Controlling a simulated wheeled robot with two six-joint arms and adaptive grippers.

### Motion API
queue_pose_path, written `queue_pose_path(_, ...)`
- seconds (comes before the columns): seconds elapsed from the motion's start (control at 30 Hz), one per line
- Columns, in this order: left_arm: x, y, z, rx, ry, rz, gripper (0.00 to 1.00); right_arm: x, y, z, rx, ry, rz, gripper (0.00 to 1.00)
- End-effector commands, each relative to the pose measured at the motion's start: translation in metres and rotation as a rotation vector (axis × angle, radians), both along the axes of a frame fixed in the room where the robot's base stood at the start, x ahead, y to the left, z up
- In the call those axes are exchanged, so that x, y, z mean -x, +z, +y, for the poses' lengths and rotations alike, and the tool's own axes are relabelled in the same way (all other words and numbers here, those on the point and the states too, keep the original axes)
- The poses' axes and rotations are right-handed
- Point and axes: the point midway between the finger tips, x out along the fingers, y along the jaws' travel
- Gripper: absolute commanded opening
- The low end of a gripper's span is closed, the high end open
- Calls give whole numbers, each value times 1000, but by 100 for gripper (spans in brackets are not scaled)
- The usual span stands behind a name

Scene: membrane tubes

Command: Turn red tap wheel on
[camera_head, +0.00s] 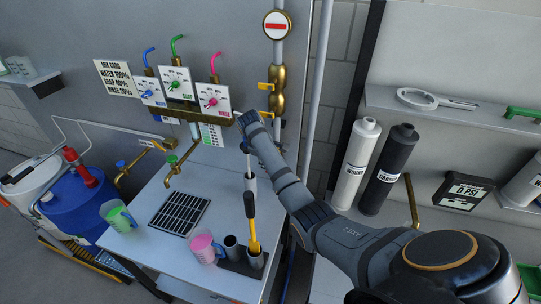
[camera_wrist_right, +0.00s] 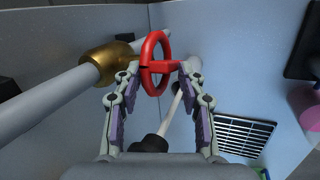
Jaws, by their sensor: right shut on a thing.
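The red tap wheel (camera_wrist_right: 155,48) is in the upper middle of the right wrist view, beside a brass fitting (camera_wrist_right: 108,64) on a pale pipe (camera_wrist_right: 50,102). My right gripper (camera_wrist_right: 159,72) has one finger on each side of the wheel's lower part and is shut on it. The wheel's upper rim stands clear beyond the fingertips. In the head view my right arm reaches up to the pipes on the wall, and its wrist hides the wheel and the fingers. My left gripper is in neither view.
A bench (camera_head: 150,230) with a black drain grate (camera_head: 179,213), a green-filled jug (camera_head: 117,216) and a pink-filled jug (camera_head: 205,247) stands below the arm. A yellow-handled tool (camera_head: 253,232) stands in a holder. Filter cylinders (camera_head: 356,165) are right of the arm.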

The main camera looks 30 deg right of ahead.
Motion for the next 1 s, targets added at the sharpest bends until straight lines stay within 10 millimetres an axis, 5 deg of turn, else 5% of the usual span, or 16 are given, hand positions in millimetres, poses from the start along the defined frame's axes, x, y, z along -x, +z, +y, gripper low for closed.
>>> queue_pose_path(0.9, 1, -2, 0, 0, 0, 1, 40, 1, -12, 11, 96, 5, 152, 10)
queue_pose_path(0.93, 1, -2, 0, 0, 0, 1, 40, 1, -12, 11, 96, 5, 152, 44)
queue_pose_path(1.0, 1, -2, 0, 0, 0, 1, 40, 0, -11, 10, 97, 6, 151, 54)
